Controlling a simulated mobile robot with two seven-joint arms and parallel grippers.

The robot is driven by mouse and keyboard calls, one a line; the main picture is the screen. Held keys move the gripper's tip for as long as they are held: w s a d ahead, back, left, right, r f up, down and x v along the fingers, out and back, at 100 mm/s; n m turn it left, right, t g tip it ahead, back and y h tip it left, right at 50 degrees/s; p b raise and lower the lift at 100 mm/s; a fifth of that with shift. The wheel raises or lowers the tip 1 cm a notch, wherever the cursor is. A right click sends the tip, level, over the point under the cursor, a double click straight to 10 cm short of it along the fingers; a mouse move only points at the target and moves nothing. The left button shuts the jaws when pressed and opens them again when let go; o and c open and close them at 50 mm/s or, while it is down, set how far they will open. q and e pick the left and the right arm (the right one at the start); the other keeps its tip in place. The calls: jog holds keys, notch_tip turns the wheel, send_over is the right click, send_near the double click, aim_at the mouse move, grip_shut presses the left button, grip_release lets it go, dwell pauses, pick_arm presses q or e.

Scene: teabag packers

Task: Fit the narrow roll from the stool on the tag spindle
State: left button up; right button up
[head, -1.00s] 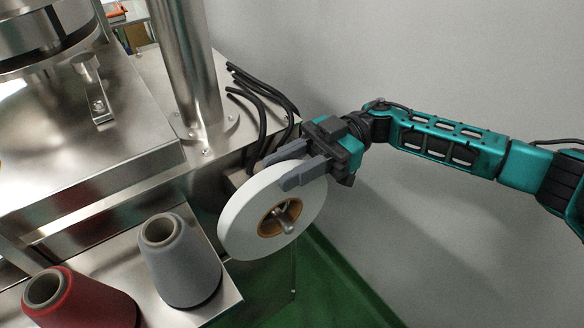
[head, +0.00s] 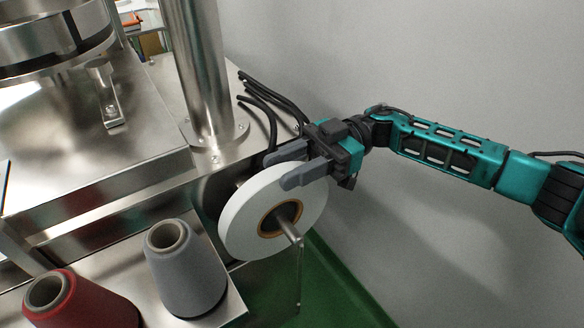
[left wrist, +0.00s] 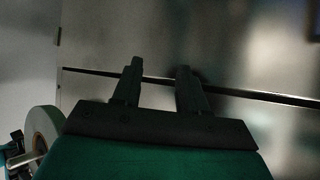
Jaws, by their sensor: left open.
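The narrow roll (head: 245,220) is a white disc with a brown core, upright at the machine's side in the head view. The metal tag spindle (head: 289,230) passes through its core, its end poking out of the front face. My right gripper (head: 278,171) has one finger before and one behind the roll's upper rim, gripping it. In the left wrist view the roll's edge (left wrist: 43,128) and the spindle (left wrist: 30,158) show at lower left. My left gripper (left wrist: 157,72) is open and empty there, in front of a metal panel. The stool is not in view.
A grey cone (head: 186,275) and a red cone (head: 75,303) stand on a metal shelf (head: 122,258) left of the roll. Black cables (head: 268,98) hang above the roll. A thick steel post (head: 200,75) rises from the machine top. Green floor lies below.

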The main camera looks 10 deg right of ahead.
jog(key=o, duration=0.4)
jog(key=shift+f, duration=0.1)
jog(key=b+v, duration=0.2)
jog(key=v, duration=1.1)
